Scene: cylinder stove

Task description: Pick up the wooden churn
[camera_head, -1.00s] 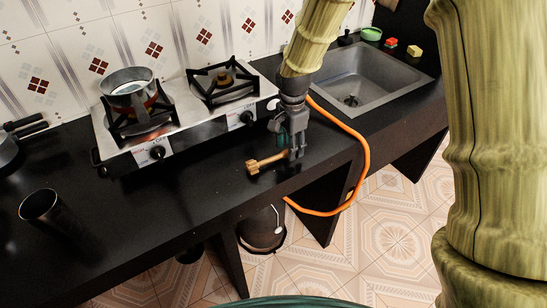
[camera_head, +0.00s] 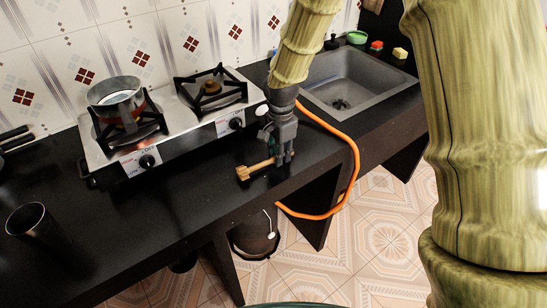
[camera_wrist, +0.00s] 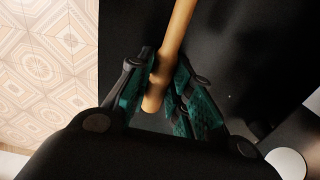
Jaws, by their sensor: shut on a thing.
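The wooden churn (camera_head: 257,169) is a light brown stick with a wider, notched head at its left end. In the head view it is at the front part of the black counter, below the stove. My gripper (camera_head: 284,158) points down at its right end and is shut on the handle. In the wrist view the handle (camera_wrist: 177,38) runs up from between the green-padded fingers (camera_wrist: 163,100), its rounded end showing between them. I cannot tell whether the churn touches the counter or is slightly above it.
A two-burner stove (camera_head: 180,143) with a metal pot (camera_head: 116,97) stands behind. A sink (camera_head: 352,88) is at the right, with small coloured items beyond it. A dark cup (camera_head: 33,226) stands at the left. An orange hose (camera_head: 352,150) loops beside my gripper over the counter edge (camera_head: 307,172).

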